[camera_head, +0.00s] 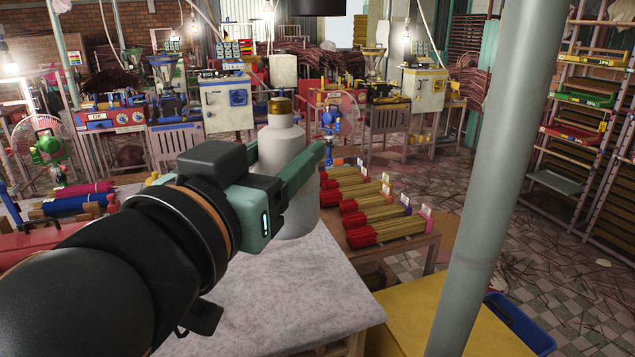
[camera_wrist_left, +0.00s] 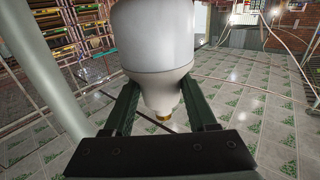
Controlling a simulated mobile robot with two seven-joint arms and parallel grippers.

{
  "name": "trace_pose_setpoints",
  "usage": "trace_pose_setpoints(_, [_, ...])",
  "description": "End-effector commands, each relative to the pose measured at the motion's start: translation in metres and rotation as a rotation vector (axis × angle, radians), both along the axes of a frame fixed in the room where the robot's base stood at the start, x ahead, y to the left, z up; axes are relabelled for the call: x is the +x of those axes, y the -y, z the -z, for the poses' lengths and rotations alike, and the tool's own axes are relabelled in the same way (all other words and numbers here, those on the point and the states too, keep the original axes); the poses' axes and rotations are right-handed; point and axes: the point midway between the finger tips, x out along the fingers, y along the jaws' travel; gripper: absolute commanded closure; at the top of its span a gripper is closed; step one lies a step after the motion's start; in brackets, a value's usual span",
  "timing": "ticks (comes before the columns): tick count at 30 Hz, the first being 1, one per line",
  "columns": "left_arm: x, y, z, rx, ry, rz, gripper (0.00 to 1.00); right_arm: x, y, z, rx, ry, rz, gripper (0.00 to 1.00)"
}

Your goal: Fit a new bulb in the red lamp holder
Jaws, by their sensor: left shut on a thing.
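My left gripper (camera_head: 288,152) is shut on a large white bulb (camera_head: 283,190). The bulb is upright in the head view, with its brass cap (camera_head: 280,106) at the top and its wide body below. The green fingers grip it at either side. In the left wrist view the bulb (camera_wrist_left: 155,50) sits between the fingers (camera_wrist_left: 160,88), with its brass end (camera_wrist_left: 163,117) toward the palm. I cannot tell whether its lower end clears the marble table. I cannot make out a red lamp holder for certain. My right gripper is not in view.
The marble-topped table (camera_head: 270,310) lies below the bulb. Red incense bundles (camera_head: 375,232) lie on a wooden table beside it. A grey pole (camera_head: 490,180) stands to the right. A dark cylinder (camera_head: 318,5) hangs at the top edge, cut off. Machines fill the background.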

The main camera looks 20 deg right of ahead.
Motion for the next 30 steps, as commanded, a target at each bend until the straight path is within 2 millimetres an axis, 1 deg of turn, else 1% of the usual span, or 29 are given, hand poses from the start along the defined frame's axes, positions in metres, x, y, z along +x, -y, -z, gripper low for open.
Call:
trace_pose_setpoints(1, [-0.014, 0.011, 0.0, 0.001, 0.006, 0.025, 0.83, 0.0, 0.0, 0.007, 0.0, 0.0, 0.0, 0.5])
trace_pose_setpoints(3, [-0.025, 0.019, -0.002, 0.0, 0.003, 0.042, 0.83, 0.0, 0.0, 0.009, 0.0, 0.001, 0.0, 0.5])
trace_pose_setpoints(6, [-0.034, 0.025, -0.003, -0.001, 0.001, 0.054, 0.83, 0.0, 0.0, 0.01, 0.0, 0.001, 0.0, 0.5])
trace_pose_setpoints(14, [-0.036, 0.025, -0.013, -0.003, -0.001, 0.055, 0.83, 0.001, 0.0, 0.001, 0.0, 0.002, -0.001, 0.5])
trace_pose_setpoints(24, [-0.036, 0.025, -0.038, -0.003, 0.0, 0.054, 0.83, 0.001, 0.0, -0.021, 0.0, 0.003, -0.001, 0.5])
trace_pose_setpoints(30, [-0.035, 0.025, -0.048, -0.004, -0.001, 0.054, 0.83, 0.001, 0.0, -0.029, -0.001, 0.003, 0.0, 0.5])
